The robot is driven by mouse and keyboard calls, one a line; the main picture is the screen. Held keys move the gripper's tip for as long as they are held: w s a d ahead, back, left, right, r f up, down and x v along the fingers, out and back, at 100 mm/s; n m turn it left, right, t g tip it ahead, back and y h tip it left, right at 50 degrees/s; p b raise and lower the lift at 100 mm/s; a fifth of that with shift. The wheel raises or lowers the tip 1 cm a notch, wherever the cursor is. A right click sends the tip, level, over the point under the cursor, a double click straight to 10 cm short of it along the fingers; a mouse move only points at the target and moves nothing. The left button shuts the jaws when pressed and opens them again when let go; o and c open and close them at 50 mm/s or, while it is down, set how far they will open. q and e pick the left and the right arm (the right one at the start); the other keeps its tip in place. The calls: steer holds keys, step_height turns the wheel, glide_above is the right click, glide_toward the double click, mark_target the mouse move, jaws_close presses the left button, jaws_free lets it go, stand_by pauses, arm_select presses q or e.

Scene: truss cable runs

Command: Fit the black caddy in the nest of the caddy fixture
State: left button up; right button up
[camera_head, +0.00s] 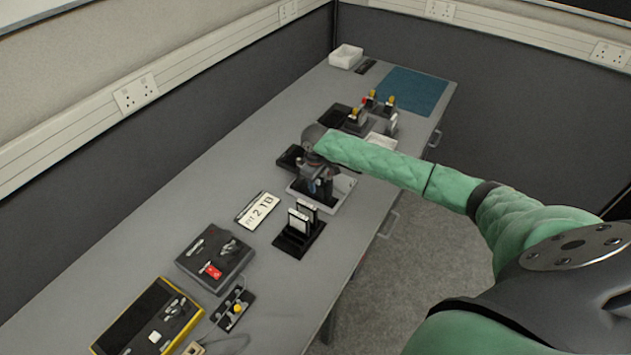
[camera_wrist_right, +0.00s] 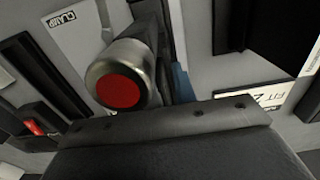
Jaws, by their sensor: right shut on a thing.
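My right gripper (camera_head: 321,187) is low over the pale caddy fixture (camera_head: 338,203), shut on a dark thing that I take for the black caddy; it is mostly hidden. In the right wrist view a pale plate marked CLAMP (camera_wrist_right: 75,22) shows at the top left. A silver knob with a red end (camera_wrist_right: 119,88) is in front of it. The nest is covered by my gripper and the knob, so I cannot tell whether the caddy touches it. My left gripper is not in view.
A black stand (camera_head: 291,246) with two upright white-faced pieces is nearer, beside a FIT 2 TB sign (camera_head: 258,210). A dark box (camera_head: 200,262) and a yellow-edged case (camera_head: 148,325) lie nearer still. A blue mat (camera_head: 415,90) is at the far end.

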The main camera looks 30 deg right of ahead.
stand_by(0.3)
steer(key=o, duration=1.4)
steer(key=shift+c, duration=0.2)
steer(key=shift+r+p, duration=2.35)
steer(key=shift+r, duration=1.4)
